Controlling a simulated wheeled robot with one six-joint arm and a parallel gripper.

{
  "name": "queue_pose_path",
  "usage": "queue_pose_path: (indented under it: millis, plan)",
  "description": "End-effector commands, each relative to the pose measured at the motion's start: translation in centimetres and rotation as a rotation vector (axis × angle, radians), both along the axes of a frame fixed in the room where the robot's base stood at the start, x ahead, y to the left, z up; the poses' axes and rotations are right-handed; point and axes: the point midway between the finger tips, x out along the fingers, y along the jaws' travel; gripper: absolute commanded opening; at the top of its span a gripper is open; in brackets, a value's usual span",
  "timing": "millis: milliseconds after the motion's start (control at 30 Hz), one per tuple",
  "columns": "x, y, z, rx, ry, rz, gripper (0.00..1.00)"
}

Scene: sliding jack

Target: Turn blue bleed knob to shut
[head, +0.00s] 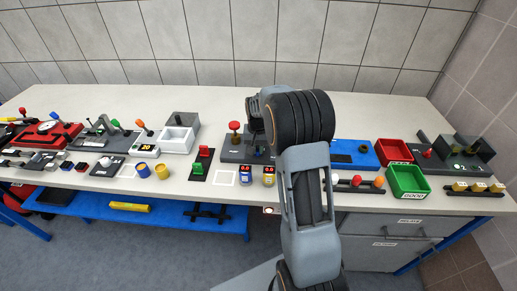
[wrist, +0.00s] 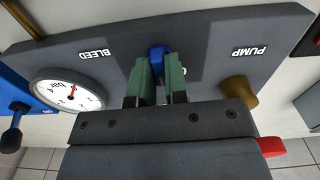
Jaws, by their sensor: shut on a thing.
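The blue bleed knob (wrist: 157,50) stands on the dark grey panel (wrist: 205,35) in the wrist view, to one side of the upside-down word BLEED. My gripper (wrist: 160,68) has its two green fingers on either side of the knob and is shut on it. The fingers hide part of the knob, and its turned position cannot be read. A round white bar gauge (wrist: 62,84) with a red needle sits left of the fingers. In the head view my arm covers much of the panel (head: 230,155) and hides my gripper.
A brass post (wrist: 238,92) stands right of my fingers near the word PUMP. A red part (wrist: 272,147) shows beyond my gripper's body. A blue unit (head: 350,153), a red bin (head: 393,151) and a green bin (head: 408,180) stand to the right on the bench.

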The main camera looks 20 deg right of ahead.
Motion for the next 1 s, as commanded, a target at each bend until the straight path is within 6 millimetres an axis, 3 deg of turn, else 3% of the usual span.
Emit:
queue_pose_path:
  millis: [500,1000]
  plan:
    - [-0.22,0.00,-0.19,0.003,0.009,0.466,0.00]
    - [-0.25,-0.01,-0.20,0.005,0.010,0.719,0.00]
